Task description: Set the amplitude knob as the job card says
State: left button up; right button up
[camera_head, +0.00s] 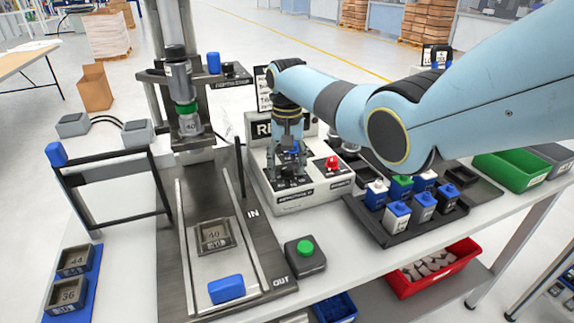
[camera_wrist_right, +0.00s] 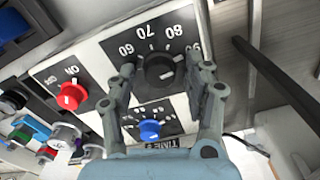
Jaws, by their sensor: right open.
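The control box (camera_head: 318,190) is pale with a dark-edged front and stands on the table. In the right wrist view, a black knob (camera_wrist_right: 159,70) sits in a dial marked from 60 to 90. A pale mark shows at its upper right, towards the higher numbers; the exact setting is unclear. My right gripper (camera_head: 287,172) is over the box, pointing down. In the wrist view its open fingers (camera_wrist_right: 165,82) stand either side of the black knob; I cannot tell whether they touch it. A white card (camera_head: 263,88) with dark print stands behind, partly hidden and unreadable. My left gripper is out of view.
A blue knob (camera_wrist_right: 149,129) marked TIME and a red switch knob (camera_wrist_right: 71,95) are close to the black knob. A press column (camera_head: 178,80) stands left. A tray (camera_head: 393,235) of small bottles is right, and a green button box (camera_head: 305,257) in front.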

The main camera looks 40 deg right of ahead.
grip_shut()
jog(key=shift+r+n, duration=0.1)
jog(key=shift+n, duration=0.2)
jog(key=shift+n+p, duration=0.75)
jog(key=shift+n, duration=0.45)
jog(key=n+p, duration=0.1)
jog(key=n, duration=0.3)
jog(key=shift+n, duration=0.3)
grip_release()
